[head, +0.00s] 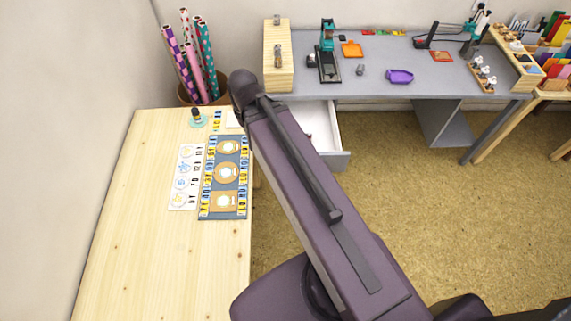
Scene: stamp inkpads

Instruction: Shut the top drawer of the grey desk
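The grey desk (385,85) stands along the back wall. Its top drawer (334,128) is pulled out below the left part of the desktop. The drawer's white inside and right wall show, and its grey front (340,160) shows at the right end. My arm crosses in front of the drawer and hides its left part. A small dark reddish thing seems to lie inside, too small to tell. My arm reaches from the lower right up to a joint left of the drawer. My gripper is not visible.
A wooden table (160,240) on the left carries a blue-grey board (240,190) and a white sheet (178,202). A basket of patterned rolls (190,65) stands behind it. The desktop holds an orange tray (351,49) and a purple tray (400,76). Floor (450,220) at right is clear.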

